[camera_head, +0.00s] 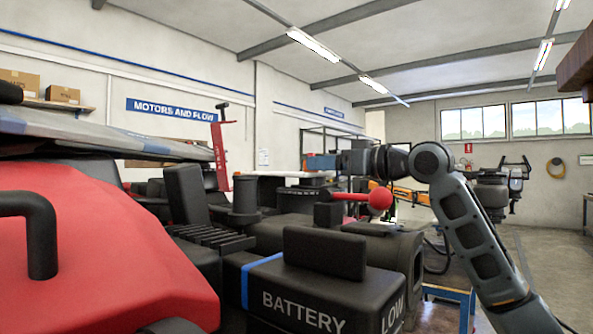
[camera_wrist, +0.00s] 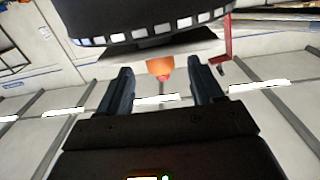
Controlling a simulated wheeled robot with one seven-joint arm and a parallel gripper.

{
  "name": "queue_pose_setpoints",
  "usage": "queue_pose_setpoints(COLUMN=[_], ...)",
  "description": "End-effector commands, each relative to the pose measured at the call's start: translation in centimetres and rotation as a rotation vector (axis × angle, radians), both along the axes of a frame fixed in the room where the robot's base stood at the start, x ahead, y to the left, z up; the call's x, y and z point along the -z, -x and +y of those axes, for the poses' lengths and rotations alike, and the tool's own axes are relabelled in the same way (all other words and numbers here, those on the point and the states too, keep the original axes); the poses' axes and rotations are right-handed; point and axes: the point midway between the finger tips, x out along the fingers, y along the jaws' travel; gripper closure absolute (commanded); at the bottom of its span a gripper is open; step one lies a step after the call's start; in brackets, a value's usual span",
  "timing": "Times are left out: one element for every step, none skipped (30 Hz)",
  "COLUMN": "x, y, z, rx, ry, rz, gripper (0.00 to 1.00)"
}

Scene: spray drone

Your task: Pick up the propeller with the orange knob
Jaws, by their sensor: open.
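My gripper (camera_head: 318,163) is in the middle of the head view, above the dark machinery, with its fingers pointing left. In the wrist view my gripper (camera_wrist: 160,68) is open, with two dark fingers spread apart. An orange piece with a reddish tip (camera_wrist: 160,67) shows between and beyond the fingertips, below a dark curved body with pale squares (camera_wrist: 155,28). It looks like the orange knob, but the frames do not show a contact or how far off it is.
A black battery block (camera_head: 300,300), a red-knobbed lever (camera_head: 380,198) and a red cover (camera_head: 110,240) fill the near area. A flat grey panel (camera_head: 100,132) juts in from the left. A red stand (camera_head: 220,150) rises behind. Open floor (camera_head: 545,265) lies at right.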

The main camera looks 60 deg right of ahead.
Motion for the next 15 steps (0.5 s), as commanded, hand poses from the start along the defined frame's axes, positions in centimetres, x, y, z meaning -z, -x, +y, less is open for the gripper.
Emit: queue_pose_setpoints(x=[-0.2, -0.2, -0.2, -0.2, -0.2, -0.2, -0.1, -0.1, 0.0, 0.0, 0.0, 0.0, 0.0, 0.0, 0.0], y=[-0.9, -1.3, -1.9, -2.2, -2.5, -2.8, -3.0, -3.1, -3.2, -3.2, -3.2, -3.2, -3.2, -3.2, -3.2], z=[0.0, -0.1, 0.0, -0.1, -0.1, -0.1, -0.1, -0.1, -0.2, -0.1, -0.2, -0.2, -0.2, -0.2, -0.2], rx=[-0.001, -0.001, -0.002, -0.001, -0.001, 0.0, 0.0, 0.0, 0.0, 0.0, 0.0, 0.0, 0.0, 0.0, 0.0], ry=[0.0, -0.001, -0.001, -0.001, -0.001, 0.0, 0.0, 0.0, 0.0, 0.001, 0.001, 0.001, 0.001, 0.0, 0.001], rz=[0.002, 0.002, 0.002, 0.002, 0.001, 0.001, 0.001, 0.001, 0.001, 0.001, 0.001, 0.0, 0.0, 0.0, 0.0], gripper=[0.34, 0.34, 0.34, 0.34, 0.34, 0.34, 0.34, 0.34, 0.34, 0.34, 0.34, 0.34, 0.34, 0.34, 0.34])
